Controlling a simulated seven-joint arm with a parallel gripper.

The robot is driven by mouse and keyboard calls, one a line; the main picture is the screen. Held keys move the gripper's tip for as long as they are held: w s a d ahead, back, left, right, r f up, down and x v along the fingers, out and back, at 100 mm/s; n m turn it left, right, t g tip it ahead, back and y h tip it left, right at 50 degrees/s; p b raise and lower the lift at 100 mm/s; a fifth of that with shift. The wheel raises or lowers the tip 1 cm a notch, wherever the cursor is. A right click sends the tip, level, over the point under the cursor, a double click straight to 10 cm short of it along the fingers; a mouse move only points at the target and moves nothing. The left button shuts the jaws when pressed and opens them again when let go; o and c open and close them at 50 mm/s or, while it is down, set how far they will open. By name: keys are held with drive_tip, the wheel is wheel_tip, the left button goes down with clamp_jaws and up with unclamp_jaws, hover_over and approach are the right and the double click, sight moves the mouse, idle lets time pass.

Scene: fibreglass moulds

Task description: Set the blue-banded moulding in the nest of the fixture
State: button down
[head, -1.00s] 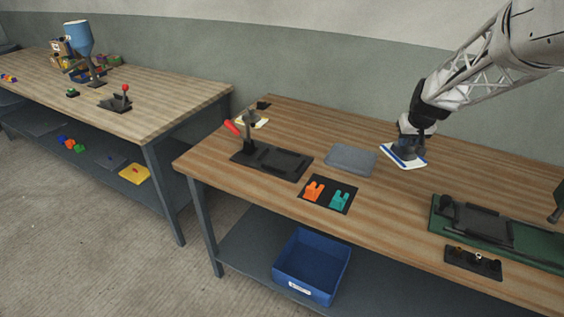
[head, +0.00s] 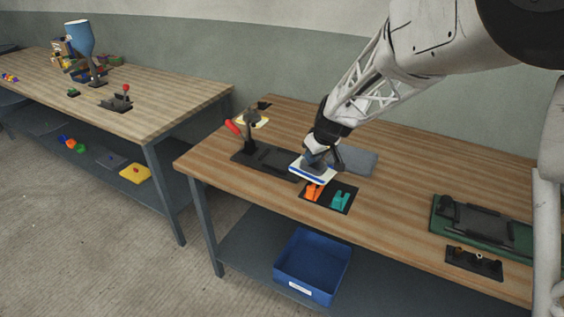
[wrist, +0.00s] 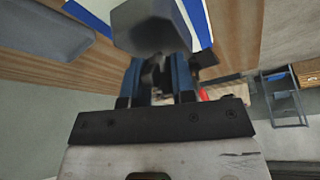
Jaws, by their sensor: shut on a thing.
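The blue-banded moulding (head: 314,175) is a white plate with a blue edge band and a grey raised middle. My gripper (head: 316,156) is shut on its raised middle and holds it from above. In the wrist view the moulding (wrist: 200,22) fills the top middle, with its grey grip part (wrist: 150,25) in front of my gripper (wrist: 160,70). The black fixture (head: 247,156) with a red-handled clamp lies to the left on the table. The held moulding hides the right end of its nest. A second, green-based fixture (head: 436,222) is at the right.
A grey flat plate (head: 360,160) lies behind my gripper. A black tray with orange (head: 313,191) and teal (head: 340,199) pieces is in front of the moulding. A black pin block (head: 472,262) is at the right front. A blue bin (head: 312,265) sits on the shelf below.

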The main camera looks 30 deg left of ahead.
drive_tip(key=s+a+f+n, duration=0.1)
drive_tip(key=s+a, duration=0.4)
drive_tip(key=shift+n+g, duration=0.3)
drive_tip(key=shift+n, duration=0.1)
drive_tip(key=shift+w+a+f, duration=0.1)
drive_tip(key=shift+a, duration=0.05)
hover_over(282, 161)
drive_tip(key=shift+f, duration=0.75)
idle(0.3)
drive_tip(key=shift+f, duration=1.75)
drive_tip(key=shift+f, duration=0.25)
